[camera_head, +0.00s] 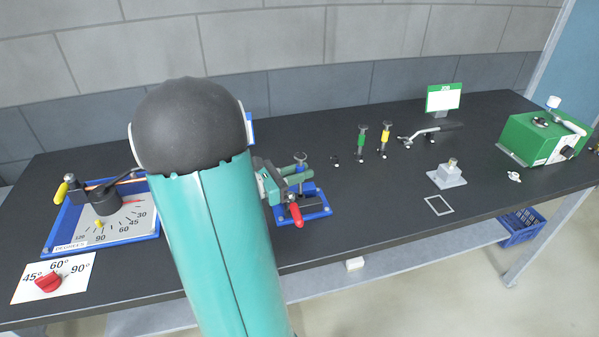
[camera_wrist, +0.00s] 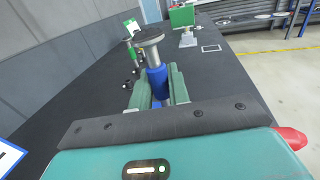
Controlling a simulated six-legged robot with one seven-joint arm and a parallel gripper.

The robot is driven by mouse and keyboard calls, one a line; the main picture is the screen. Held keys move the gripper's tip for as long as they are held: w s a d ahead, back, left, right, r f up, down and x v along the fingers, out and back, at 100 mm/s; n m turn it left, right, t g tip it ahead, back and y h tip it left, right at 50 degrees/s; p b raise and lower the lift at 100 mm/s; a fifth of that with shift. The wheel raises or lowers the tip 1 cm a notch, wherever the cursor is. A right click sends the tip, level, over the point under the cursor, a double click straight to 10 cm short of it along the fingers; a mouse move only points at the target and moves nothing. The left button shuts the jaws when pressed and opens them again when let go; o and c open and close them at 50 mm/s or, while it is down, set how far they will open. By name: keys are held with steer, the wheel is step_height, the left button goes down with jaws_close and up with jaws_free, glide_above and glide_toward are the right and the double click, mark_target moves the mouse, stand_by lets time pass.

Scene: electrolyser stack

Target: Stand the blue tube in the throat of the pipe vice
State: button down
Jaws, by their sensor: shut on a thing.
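The blue tube (camera_wrist: 157,80) has a wide grey disc top and stands roughly upright between the grey-green fingers of my gripper (camera_wrist: 160,92) in the wrist view. In the head view the grey top of the tube (camera_head: 300,157) shows just right of my arm, with my gripper (camera_head: 288,180) around its lower part. The pipe vice, with a blue base (camera_head: 317,207) and a red handle (camera_head: 296,214), lies directly below my gripper. Its red handle also shows at the right edge of the wrist view (camera_wrist: 292,138). My fingers hide the throat and the tube's lower end, so I cannot tell whether it is seated.
A green tube (camera_head: 361,140) and a yellow tube (camera_head: 386,138) stand behind to the right. A grey block (camera_head: 447,178), a white outlined square (camera_head: 438,205) and a green box (camera_head: 540,138) are farther right. A blue dial tray (camera_head: 60,225) is left.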

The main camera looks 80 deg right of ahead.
steer(key=shift+f, duration=0.7)
stand_by(1.0)
steer(key=shift+r, duration=0.5)
steer(key=shift+f, duration=1.2)
stand_by(1.3)
steer(key=c, duration=1.3)
jaws_free()
steer(key=shift+o, duration=0.2)
steer(key=shift+s, duration=0.1)
steer(key=v, duration=1.4)
